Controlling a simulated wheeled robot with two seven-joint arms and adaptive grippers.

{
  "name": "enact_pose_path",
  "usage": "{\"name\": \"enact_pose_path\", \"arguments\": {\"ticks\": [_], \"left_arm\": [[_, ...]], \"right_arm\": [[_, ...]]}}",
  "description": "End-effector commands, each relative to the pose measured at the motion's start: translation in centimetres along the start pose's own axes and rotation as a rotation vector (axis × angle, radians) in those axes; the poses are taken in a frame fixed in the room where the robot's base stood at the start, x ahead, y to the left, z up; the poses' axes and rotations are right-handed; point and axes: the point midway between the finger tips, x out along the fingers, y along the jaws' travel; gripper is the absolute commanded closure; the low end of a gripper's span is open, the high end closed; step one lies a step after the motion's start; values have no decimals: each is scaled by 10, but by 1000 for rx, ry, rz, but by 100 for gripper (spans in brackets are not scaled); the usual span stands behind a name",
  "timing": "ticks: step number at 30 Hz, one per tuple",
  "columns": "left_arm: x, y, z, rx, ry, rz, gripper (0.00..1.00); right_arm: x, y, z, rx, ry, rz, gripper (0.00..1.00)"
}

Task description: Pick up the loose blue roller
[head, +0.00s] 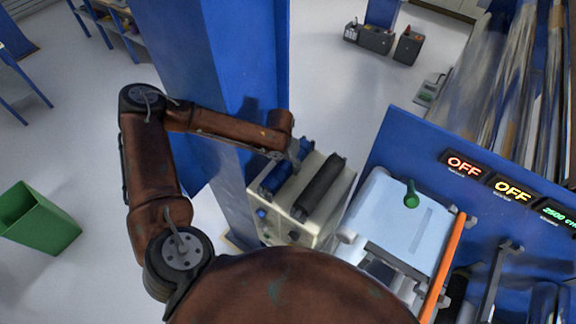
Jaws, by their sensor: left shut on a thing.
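The blue roller (274,181) lies tilted along the left part of the top of a cream-coloured stand. My left arm reaches over from the left, and its wrist hangs above the stand. My left gripper (292,162) is small and partly hidden under the wrist, at the far end of the blue roller. It is shut on the blue roller. A dark grey roller (319,187) lies beside the blue one, to its right. My right gripper is not in view.
The cream stand (325,224) sits between a tall blue column (215,70) and a light-blue machine (385,215) with a green knob and an orange bar. A blue panel with OFF displays (480,190) stands at right. A green bin (38,218) is on the open floor at left.

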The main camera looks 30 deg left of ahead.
Motion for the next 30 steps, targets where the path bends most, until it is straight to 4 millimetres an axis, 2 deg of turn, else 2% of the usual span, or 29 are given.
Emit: {"name": "enact_pose_path", "arguments": {"ticks": [2, 12, 20, 25, 30], "left_arm": [[-1, 0, 2, 1, -4, 0, 72], [-2, 0, 2, 1, -4, 0, 95], [-4, 0, 3, 1, -7, 0, 97], [-20, 0, 7, -1, -10, 0, 97], [-52, 0, 11, 1, -10, 0, 97]], "right_arm": [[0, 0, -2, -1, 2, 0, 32], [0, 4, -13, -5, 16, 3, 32], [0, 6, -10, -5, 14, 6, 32], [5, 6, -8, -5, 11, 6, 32], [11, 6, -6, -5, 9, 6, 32]]}}
